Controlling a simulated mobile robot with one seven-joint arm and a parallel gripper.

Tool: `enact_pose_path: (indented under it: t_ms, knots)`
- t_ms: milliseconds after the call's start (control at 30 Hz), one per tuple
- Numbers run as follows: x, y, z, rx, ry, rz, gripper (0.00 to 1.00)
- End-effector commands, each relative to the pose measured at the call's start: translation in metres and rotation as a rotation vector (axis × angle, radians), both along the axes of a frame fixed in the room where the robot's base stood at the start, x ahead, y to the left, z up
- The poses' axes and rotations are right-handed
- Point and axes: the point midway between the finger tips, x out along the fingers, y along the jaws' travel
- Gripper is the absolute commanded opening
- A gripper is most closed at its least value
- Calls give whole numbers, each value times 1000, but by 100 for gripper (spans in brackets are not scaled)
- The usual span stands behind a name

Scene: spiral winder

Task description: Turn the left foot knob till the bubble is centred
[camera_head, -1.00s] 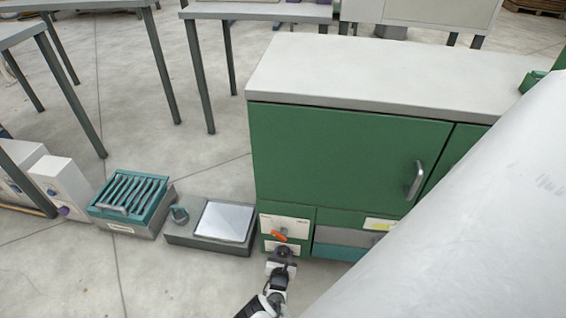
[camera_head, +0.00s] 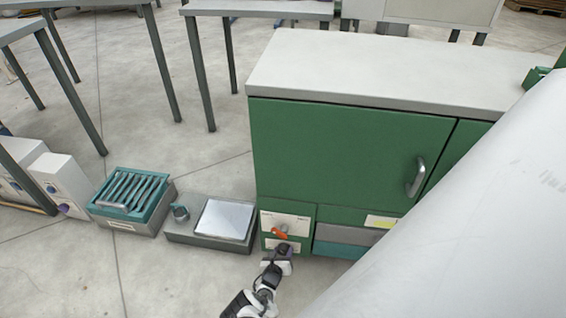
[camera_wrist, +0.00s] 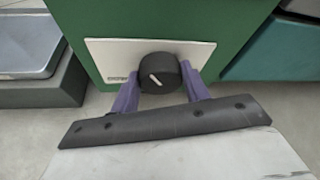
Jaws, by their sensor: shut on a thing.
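The black round knob (camera_wrist: 158,75) sits on a white plate (camera_wrist: 108,58) low on the green cabinet in the wrist view. Its white pointer line slants from upper left to lower right. My gripper (camera_wrist: 160,92) has its two purple fingers on either side of the knob, shut on it. In the head view my gripper (camera_head: 277,262) is at the cabinet's lower left corner, hiding most of the knob. I cannot make out a bubble in either view.
An orange handle (camera_head: 279,232) sits on a white plate just above my gripper. The green cabinet (camera_head: 340,150) rises behind. A grey scale-like box (camera_head: 205,240) stands on the floor to the left, beside a teal-topped rack (camera_head: 128,200). Bare floor lies in front.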

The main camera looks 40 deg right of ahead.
Motion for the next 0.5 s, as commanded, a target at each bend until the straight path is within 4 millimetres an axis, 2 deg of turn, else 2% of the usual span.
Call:
enact_pose_path:
  t_ms: [500]
  knots:
    - [4, 2, -4, -253, 295, 1, 23]
